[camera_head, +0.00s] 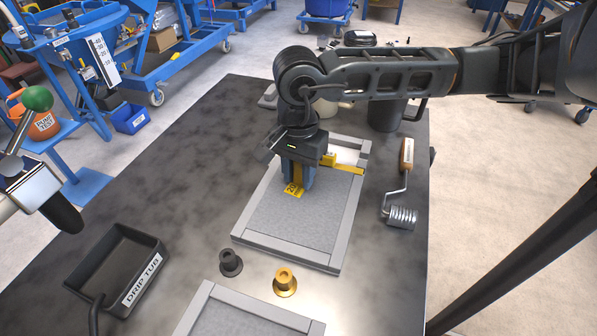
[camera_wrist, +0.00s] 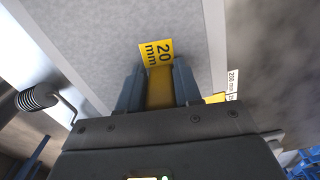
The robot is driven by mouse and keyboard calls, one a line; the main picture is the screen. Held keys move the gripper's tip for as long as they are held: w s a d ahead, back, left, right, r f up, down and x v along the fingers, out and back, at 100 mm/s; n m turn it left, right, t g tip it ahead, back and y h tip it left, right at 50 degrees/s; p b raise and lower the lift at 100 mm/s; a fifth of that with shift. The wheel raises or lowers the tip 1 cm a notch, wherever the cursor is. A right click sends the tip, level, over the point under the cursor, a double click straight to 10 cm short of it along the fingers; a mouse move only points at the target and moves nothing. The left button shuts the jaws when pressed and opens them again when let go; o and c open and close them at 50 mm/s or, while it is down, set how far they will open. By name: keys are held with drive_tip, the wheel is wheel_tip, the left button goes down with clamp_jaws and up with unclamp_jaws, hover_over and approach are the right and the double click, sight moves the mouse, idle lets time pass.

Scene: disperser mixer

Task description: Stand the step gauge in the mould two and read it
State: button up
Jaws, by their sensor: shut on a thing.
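My gripper (camera_head: 297,182) points down over the grey-filled mould (camera_head: 338,240) in the middle of the table. It is shut on the yellow step gauge, whose "20 mm" face (camera_head: 293,190) shows below the fingers. In the wrist view the gauge (camera_wrist: 158,90) sits between the two blue-grey fingers, with its "20 mm" plate (camera_wrist: 156,52) in front of the grey fill. I cannot tell whether its foot touches the fill. A second framed mould (camera_head: 255,318) is partly in view at the bottom. No number shows on either mould.
A yellow bar (camera_head: 348,172) lies at the mould's far end. A spring-like roller (camera_head: 402,215) lies to the right. A black and a brass flanged piece (camera_head: 231,262) (camera_head: 285,281) stand between the moulds. The drip tub (camera_head: 118,265) is at left. The table's left middle is clear.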

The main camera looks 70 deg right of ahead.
drive_tip(key=shift+f, duration=0.1)
idle(0.3)
drive_tip(key=o, duration=1.1)
drive_tip(key=shift+o, duration=0.2)
wheel_tip(320, 180, up, 8)
drive_tip(key=shift+f+b, duration=0.1)
drive_tip(key=shift+b, duration=0.35)
